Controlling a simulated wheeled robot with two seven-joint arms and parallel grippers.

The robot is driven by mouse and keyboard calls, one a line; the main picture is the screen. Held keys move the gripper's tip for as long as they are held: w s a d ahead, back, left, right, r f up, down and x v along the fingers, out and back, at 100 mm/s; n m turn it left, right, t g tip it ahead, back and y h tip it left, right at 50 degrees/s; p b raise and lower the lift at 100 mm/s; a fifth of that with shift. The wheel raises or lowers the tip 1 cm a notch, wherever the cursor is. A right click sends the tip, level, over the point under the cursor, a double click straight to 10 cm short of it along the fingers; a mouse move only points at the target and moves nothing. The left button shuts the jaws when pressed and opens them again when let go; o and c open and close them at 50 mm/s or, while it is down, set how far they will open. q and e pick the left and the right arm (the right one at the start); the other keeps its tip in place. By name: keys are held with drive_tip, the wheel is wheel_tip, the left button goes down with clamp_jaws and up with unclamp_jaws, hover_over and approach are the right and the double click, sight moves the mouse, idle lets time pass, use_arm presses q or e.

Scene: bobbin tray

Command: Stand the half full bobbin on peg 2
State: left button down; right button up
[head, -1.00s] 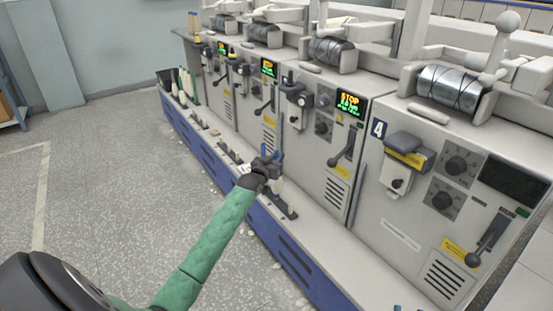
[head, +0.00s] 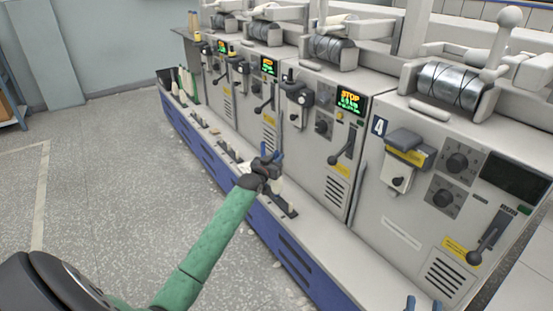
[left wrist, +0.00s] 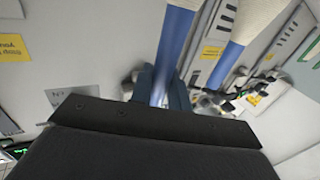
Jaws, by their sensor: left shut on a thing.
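My left gripper (head: 268,162) is over the ledge of the machine row, in front of the third machine. In the left wrist view its blue fingers (left wrist: 160,85) are closed around the blue tube of a bobbin (left wrist: 176,45) with cream yarn at the picture's top. I cannot tell whether the bobbin touches a peg. A second blue tube with cream yarn (left wrist: 228,62) stands beside it in the wrist view.
The ledge (head: 325,252) runs along the machine fronts. Several cream bobbins (head: 183,82) and a dark bin (head: 166,77) are at its far end. Levers and knobs stick out from the machine faces, such as the lever (head: 342,150). The floor (head: 110,190) at left is open.

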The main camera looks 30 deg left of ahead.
use_arm(q)
drive_tip(key=shift+p, duration=0.85)
idle(1.2)
drive_tip(key=shift+f, duration=0.5)
idle(0.5)
drive_tip(key=c, duration=1.6)
unclamp_jaws()
drive_tip(key=shift+s, duration=0.1)
drive_tip(key=s+d+p, duration=0.1)
drive_tip(key=s+p, duration=0.5)
drive_tip(key=s, duration=0.4)
drive_tip(key=shift+s, duration=0.4)
